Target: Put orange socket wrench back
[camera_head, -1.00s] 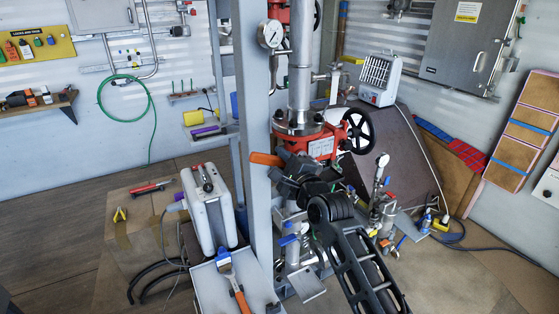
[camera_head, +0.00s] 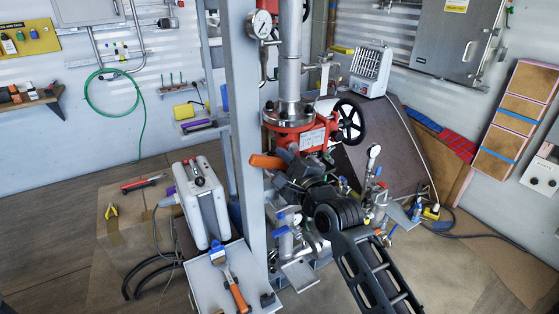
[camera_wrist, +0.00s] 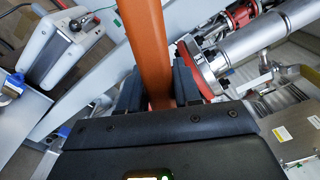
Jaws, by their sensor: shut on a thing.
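The orange socket wrench (camera_head: 268,161) shows in the head view as a short orange length sticking out left of my gripper (camera_head: 287,168), in front of the grey post. In the wrist view its orange shaft (camera_wrist: 148,40) runs up from between the jaws of my gripper (camera_wrist: 160,90) and out of the top edge. My gripper is shut on it and holds it in the air. The far end of the wrench and its socket cannot be made out.
A grey upright post (camera_head: 242,120) stands close beside the wrench. Behind my gripper are a red valve body (camera_head: 300,138) and a black handwheel (camera_head: 349,121). A metal tray (camera_head: 205,283) with an orange-handled tool (camera_head: 238,296) is at the front left, near a white case (camera_head: 207,208).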

